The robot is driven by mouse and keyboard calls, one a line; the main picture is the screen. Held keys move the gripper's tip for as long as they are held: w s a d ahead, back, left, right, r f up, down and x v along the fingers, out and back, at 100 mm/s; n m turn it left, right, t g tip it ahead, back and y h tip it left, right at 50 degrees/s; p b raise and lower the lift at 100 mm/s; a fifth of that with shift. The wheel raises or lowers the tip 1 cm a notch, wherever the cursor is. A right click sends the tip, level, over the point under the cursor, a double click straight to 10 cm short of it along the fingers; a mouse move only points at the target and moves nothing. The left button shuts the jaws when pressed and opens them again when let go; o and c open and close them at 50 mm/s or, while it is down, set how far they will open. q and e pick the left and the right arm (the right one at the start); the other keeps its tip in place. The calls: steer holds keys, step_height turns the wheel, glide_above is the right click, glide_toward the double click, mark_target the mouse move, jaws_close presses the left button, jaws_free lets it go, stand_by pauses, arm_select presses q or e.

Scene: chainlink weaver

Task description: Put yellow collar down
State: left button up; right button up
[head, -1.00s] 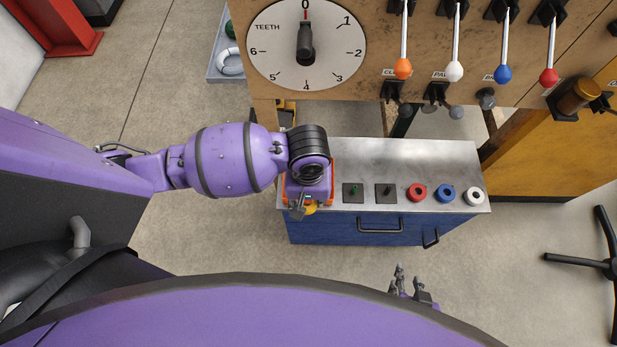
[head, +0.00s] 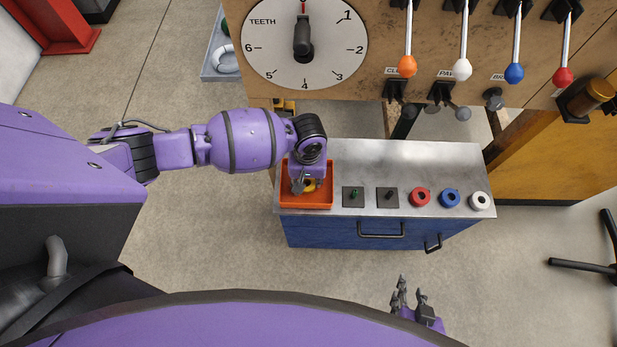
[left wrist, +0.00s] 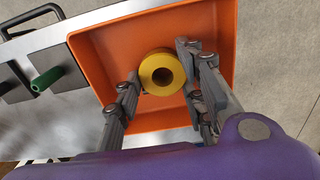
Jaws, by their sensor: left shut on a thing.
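The yellow collar (head: 310,185) is held by my left gripper (head: 302,185) over the orange tray (head: 320,206) at the left end of the bench. In the left wrist view, the collar (left wrist: 163,57) sits between the fingers with its hole facing the camera, inside the outline of the tray (left wrist: 222,25). Whether it touches the tray floor is unclear. My right gripper (head: 410,293) shows at the lower right, away from the bench, with its fingers apart and empty.
Right of the tray, the metal benchtop (head: 400,155) carries a plate with a green peg (head: 353,195), a plate with a dark peg (head: 387,196), and red (head: 421,196), blue (head: 450,197) and white (head: 480,200) collars. A dial and lever panel (head: 380,40) stands behind.

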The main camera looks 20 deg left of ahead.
arm_select(q)
steer(key=shift+w, duration=0.1)
steer(key=shift+f, duration=0.1)
steer(key=o, duration=1.4)
